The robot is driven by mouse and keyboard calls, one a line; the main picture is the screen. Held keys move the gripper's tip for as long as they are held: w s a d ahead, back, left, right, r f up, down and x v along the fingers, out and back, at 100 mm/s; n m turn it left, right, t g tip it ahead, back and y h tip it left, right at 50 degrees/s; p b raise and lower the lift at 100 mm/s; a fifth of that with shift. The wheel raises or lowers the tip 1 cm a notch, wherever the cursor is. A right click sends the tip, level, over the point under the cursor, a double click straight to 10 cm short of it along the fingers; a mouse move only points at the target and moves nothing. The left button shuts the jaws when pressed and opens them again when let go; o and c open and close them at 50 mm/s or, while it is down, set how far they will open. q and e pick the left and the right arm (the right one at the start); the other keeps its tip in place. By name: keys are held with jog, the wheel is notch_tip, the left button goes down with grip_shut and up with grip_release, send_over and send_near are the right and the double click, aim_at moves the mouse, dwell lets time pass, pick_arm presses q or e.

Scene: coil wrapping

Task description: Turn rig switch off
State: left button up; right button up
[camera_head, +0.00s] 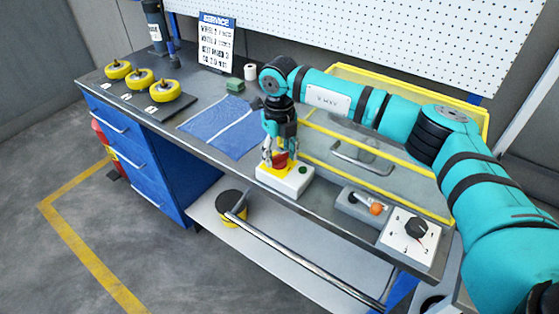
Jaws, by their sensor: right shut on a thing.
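A white and yellow switch box (294,182) stands near the front edge of the bench, with a red knob (281,161) on its yellow part and a green button (303,170) on its white part. My right gripper (275,157) points down from above and is shut on the red knob, partly hiding it. To the right, a grey box (352,203) carries a lever with an orange ball (376,209). Further right, a white dial plate with numbers (400,242) has a black rotary knob (416,228). None of these bears a readable name. My left gripper is out of view.
A yellow-framed clear guard with a handle (362,158) lies behind the switch box, under my right arm. A metal rail (300,262) runs below the bench front.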

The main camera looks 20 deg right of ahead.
aim_at(279, 155)
jog(key=shift+w+n+b, duration=0.1)
jog(key=shift+n+b, duration=1.2)
jog(key=shift+n, duration=1)
jog(key=shift+r, duration=0.1)
jog(key=o, duration=1.2)
jog(key=shift+c, duration=0.2)
notch_tip(279, 155, up, 12)
